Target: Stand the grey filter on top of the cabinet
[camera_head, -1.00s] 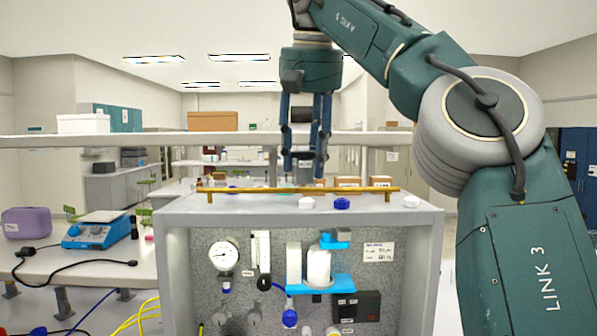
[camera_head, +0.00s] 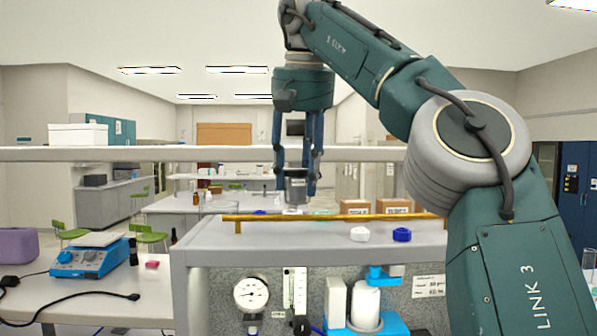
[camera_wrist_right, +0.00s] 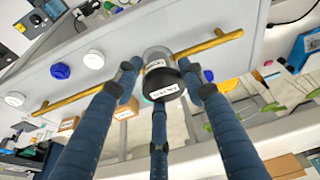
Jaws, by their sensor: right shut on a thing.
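My right gripper (camera_head: 296,190) comes down from above with its fingers shut around the grey filter. The filter (camera_head: 297,186) is a short upright cylinder with a dark cap, hanging between the fingertips. In the right wrist view the gripper (camera_wrist_right: 163,85) holds the filter (camera_wrist_right: 158,62), whose dark labelled end faces the camera. The cabinet (camera_head: 310,250) is the grey rig with a flat light top. The filter is over the rear part of its top, by the brass rail; I cannot tell whether it touches. My left gripper is out of view.
The brass rail (camera_head: 335,217) runs along the top's back edge. A white cap (camera_head: 359,234) and a blue cap (camera_head: 401,235) lie on the top, right of the filter. The top's left front is clear. A shelf beam (camera_head: 100,154) crosses behind.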

